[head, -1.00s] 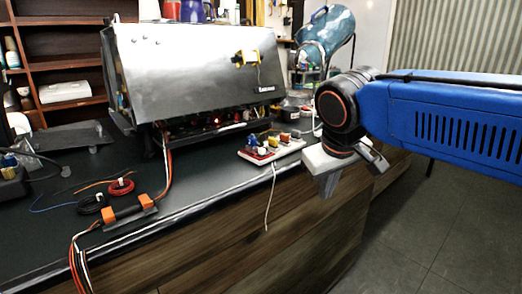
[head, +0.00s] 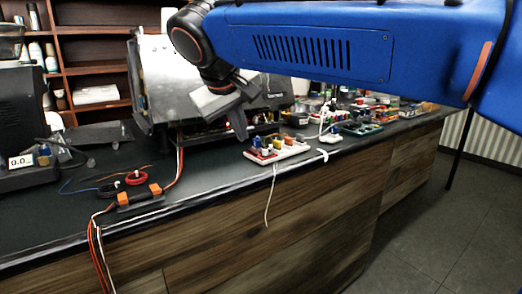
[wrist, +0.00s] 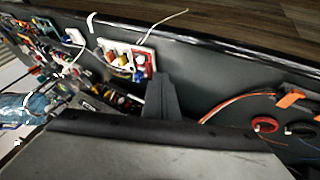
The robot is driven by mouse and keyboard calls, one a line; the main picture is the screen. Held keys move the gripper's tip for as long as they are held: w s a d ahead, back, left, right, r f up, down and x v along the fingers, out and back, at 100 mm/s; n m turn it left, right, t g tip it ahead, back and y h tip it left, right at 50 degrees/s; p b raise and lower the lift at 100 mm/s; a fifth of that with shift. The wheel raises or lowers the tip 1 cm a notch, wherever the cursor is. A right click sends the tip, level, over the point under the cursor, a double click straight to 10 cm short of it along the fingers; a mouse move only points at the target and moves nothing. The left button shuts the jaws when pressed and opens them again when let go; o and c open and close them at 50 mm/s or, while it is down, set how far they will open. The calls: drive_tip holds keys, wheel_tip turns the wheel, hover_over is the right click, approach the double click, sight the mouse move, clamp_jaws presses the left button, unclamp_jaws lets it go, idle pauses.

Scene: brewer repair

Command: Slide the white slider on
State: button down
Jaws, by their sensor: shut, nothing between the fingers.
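A white board (head: 292,153) with red, blue, yellow and orange parts lies near the counter's front edge. It also shows in the wrist view (wrist: 111,45), where its red end (wrist: 140,63) is nearest my gripper (wrist: 163,82). I cannot pick out the white slider for certain; a small whitish part (head: 265,151) shows on the board's red end. In the head view my gripper (head: 240,134) is shut and empty, pointing down in front of the metal brewer, above and left of the board. It appears apart from the board.
The metal brewer (head: 165,85) stands behind my gripper, partly hidden by my arm. An orange-and-black cable connector (head: 140,195) and a red wire coil (head: 136,178) lie left. A white cable (head: 268,205) hangs over the front edge. Small parts crowd the counter's right.

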sight(265, 150)
drive_tip(key=shift+s+a+r, duration=0.1)
drive_tip(key=shift+a+r, duration=0.1)
drive_tip(key=shift+a, duration=0.25)
drive_tip(key=x, duration=1)
drive_tip(key=shift+r, duration=0.1)
drive_tip(key=shift+w+d, duration=0.65)
drive_tip(key=shift+d, duration=0.25)
drive_tip(key=shift+w+d, duration=0.6)
drive_tip(key=shift+d, duration=0.15)
drive_tip(key=shift+w+d, duration=0.75)
drive_tip(key=shift+d, duration=0.2)
